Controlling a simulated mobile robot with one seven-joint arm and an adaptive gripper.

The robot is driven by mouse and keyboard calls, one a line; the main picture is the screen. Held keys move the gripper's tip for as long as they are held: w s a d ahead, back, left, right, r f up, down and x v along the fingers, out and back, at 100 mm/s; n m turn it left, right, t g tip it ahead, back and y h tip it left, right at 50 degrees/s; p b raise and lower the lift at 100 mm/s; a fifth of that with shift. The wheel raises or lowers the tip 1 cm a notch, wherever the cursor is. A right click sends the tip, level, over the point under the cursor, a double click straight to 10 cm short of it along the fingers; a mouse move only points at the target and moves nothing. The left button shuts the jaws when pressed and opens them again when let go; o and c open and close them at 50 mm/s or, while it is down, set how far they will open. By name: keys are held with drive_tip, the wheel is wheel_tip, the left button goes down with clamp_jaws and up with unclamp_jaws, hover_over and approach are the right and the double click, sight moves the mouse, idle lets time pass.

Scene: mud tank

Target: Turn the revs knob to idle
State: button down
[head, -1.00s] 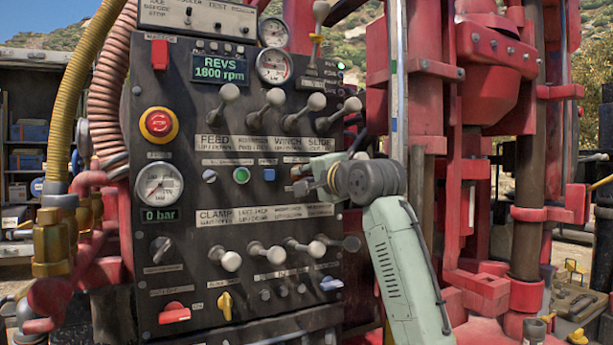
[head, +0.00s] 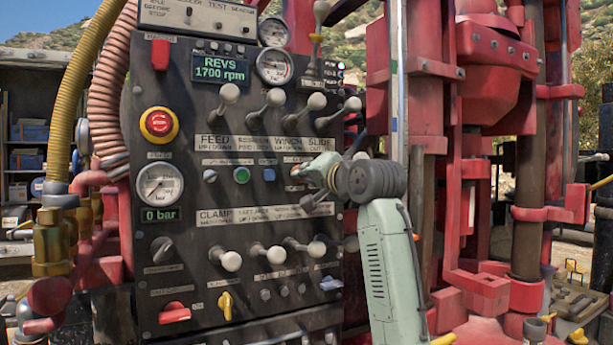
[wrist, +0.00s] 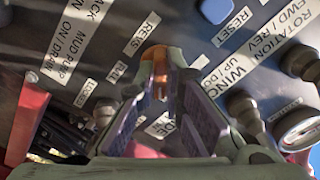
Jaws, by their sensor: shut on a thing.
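The revs knob (wrist: 155,58) shows orange between my fingertips in the wrist view, beside a small label. In the head view my gripper (head: 306,172) reaches the right side of the black control panel (head: 200,282), below the upper row of levers, and mostly hides the knob. My gripper (wrist: 160,82) is shut on the knob. The knob's exact pointer position is hard to read. The green revs display (head: 220,70) at the panel's top reads 1700 rpm.
Round-headed levers (head: 274,98) stick out above my gripper, and another row (head: 258,250) stands below it. A red emergency button (head: 159,123) and a pressure gauge (head: 160,184) reading 0 bar are at the left. Red machine frame (head: 425,95) stands at the right.

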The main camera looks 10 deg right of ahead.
drive_tip(key=shift+n, duration=5)
drive_tip(key=c, duration=1.7)
unclamp_jaws()
drive_tip(key=shift+s, duration=0.1)
drive_tip(key=v, duration=1.2)
